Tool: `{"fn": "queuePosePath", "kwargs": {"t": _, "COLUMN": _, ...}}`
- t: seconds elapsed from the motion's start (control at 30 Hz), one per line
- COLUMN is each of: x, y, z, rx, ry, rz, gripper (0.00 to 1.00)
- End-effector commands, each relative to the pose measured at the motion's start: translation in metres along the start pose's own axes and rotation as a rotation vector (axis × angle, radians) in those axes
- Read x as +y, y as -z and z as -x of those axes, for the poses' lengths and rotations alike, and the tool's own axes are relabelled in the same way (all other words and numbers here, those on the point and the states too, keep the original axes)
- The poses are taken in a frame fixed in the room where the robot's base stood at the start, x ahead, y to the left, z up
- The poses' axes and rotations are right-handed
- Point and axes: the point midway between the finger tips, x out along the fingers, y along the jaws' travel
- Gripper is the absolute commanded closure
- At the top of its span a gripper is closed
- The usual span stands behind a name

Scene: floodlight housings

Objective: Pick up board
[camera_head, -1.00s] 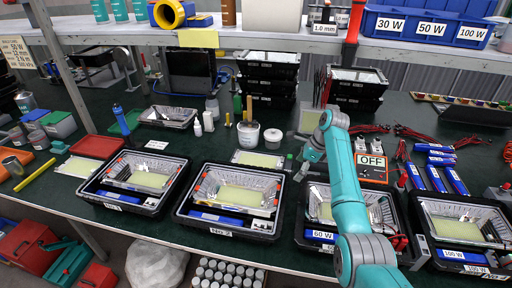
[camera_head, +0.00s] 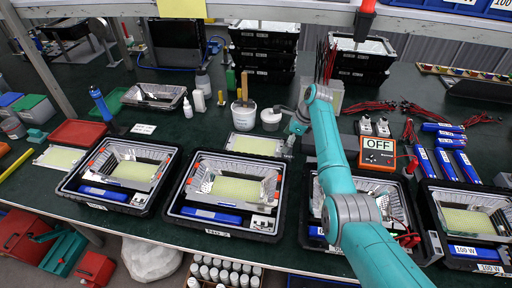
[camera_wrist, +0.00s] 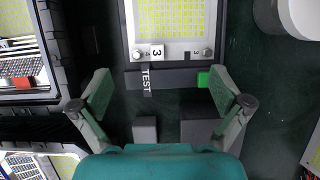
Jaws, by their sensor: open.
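A flat board (camera_wrist: 170,18) with a yellow grid face and white border lies beyond my fingertips in the wrist view, marked "3". It appears to be the yellow board (camera_head: 257,145) behind the middle housing in the head view. A dark strip labelled "TEST" (camera_wrist: 147,83) with a green block runs along its near edge. My gripper (camera_wrist: 162,90) is open and empty, its two fingers spread either side of the strip. In the head view my gripper (camera_head: 289,146) is just right of the board, partly hidden by my arm.
Black-framed housings (camera_head: 225,190) stand in a row along the bench front. A white jar (camera_head: 271,119) and a white tub (camera_head: 245,112) stand behind the board. Another yellow board (camera_head: 60,157) lies at left.

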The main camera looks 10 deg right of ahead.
Motion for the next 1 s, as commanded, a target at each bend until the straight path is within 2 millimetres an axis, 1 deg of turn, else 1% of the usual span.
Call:
{"fn": "queuePosePath", "kwargs": {"t": 0.07, "x": 0.001, "y": 0.0, "z": -0.006, "rx": 0.001, "ry": -0.003, "rz": 0.0, "gripper": 0.0}}
{"fn": "queuePosePath", "kwargs": {"t": 0.3, "x": 0.005, "y": 0.0, "z": -0.038, "rx": 0.001, "ry": -0.004, "rz": 0.0, "gripper": 0.0}}
{"fn": "queuePosePath", "kwargs": {"t": 0.4, "x": 0.005, "y": 0.0, "z": -0.048, "rx": 0.001, "ry": -0.002, "rz": 0.0, "gripper": 0.0}}
{"fn": "queuePosePath", "kwargs": {"t": 0.5, "x": 0.005, "y": 0.0, "z": -0.052, "rx": 0.001, "ry": -0.001, "rz": 0.001, "gripper": 0.0}}
{"fn": "queuePosePath", "kwargs": {"t": 0.7, "x": 0.004, "y": 0.0, "z": -0.052, "rx": 0.0, "ry": 0.0, "rz": 0.0, "gripper": 0.0}}
{"fn": "queuePosePath", "kwargs": {"t": 0.73, "x": 0.004, "y": 0.0, "z": -0.052, "rx": 0.0, "ry": 0.0, "rz": 0.0, "gripper": 0.05}}
{"fn": "queuePosePath", "kwargs": {"t": 0.77, "x": 0.004, "y": 0.0, "z": -0.052, "rx": 0.0, "ry": 0.0, "rz": 0.0, "gripper": 0.12}}
{"fn": "queuePosePath", "kwargs": {"t": 0.8, "x": 0.004, "y": 0.0, "z": -0.052, "rx": 0.0, "ry": 0.0, "rz": 0.0, "gripper": 0.22}}
{"fn": "queuePosePath", "kwargs": {"t": 0.87, "x": 0.004, "y": 0.0, "z": -0.052, "rx": 0.0, "ry": -0.001, "rz": 0.0, "gripper": 0.38}}
{"fn": "queuePosePath", "kwargs": {"t": 0.9, "x": 0.004, "y": 0.0, "z": -0.052, "rx": 0.0, "ry": 0.0, "rz": 0.0, "gripper": 0.47}}
{"fn": "queuePosePath", "kwargs": {"t": 0.97, "x": 0.004, "y": 0.0, "z": -0.052, "rx": 0.0, "ry": 0.0, "rz": 0.0, "gripper": 0.62}}
{"fn": "queuePosePath", "kwargs": {"t": 1.0, "x": 0.004, "y": 0.0, "z": -0.052, "rx": 0.0, "ry": -0.001, "rz": 0.0, "gripper": 0.72}}
